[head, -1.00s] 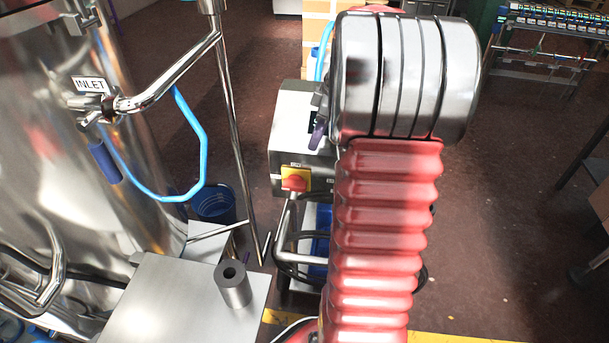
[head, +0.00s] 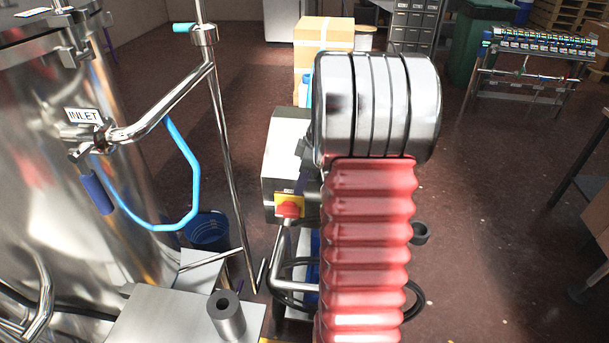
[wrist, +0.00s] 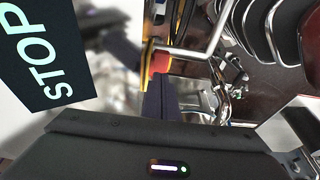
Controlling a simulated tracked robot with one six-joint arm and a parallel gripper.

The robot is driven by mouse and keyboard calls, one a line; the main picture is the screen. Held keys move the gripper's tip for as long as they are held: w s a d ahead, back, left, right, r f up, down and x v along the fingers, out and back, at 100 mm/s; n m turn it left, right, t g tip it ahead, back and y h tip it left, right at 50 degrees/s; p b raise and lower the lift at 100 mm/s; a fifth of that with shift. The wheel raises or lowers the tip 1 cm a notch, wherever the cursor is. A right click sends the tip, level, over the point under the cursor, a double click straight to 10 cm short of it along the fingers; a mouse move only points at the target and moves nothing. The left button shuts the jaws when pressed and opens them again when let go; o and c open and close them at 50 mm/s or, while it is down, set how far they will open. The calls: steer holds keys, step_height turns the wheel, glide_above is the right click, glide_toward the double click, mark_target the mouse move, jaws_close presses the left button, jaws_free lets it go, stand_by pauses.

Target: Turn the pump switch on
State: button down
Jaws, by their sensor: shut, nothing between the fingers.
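The pump switch is a red knob on a yellow plate (head: 289,206), low on the front of a grey steel control box (head: 283,158). In the wrist view the red knob (wrist: 160,61) shows edge-on, close beyond my fingers. My gripper (wrist: 160,84) is shut and empty, its dark fingers just short of the knob in the picture. I cannot tell whether they touch it. The box's dark display (wrist: 38,55) reads STOP. In the head view my arm hides most of the gripper and the right side of the box.
A steel tank (head: 50,190) with an INLET label and a bent pipe (head: 160,108) stands left. A blue hose (head: 192,165) hangs above a blue bucket (head: 207,230). Black hose (head: 412,303) coils below the box. The floor at right is mostly clear.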

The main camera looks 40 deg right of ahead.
glide_above(296, 210)
steer(key=f, duration=0.5)
steer(key=shift+s+d, duration=0.2)
steer(key=shift+d, duration=0.05)
steer(key=shift+f, duration=0.85)
steer(key=shift+s+d+f, duration=0.2)
steer(key=shift+s, duration=0.05)
steer(key=shift+r, duration=0.45)
steer(key=v, duration=1.3)
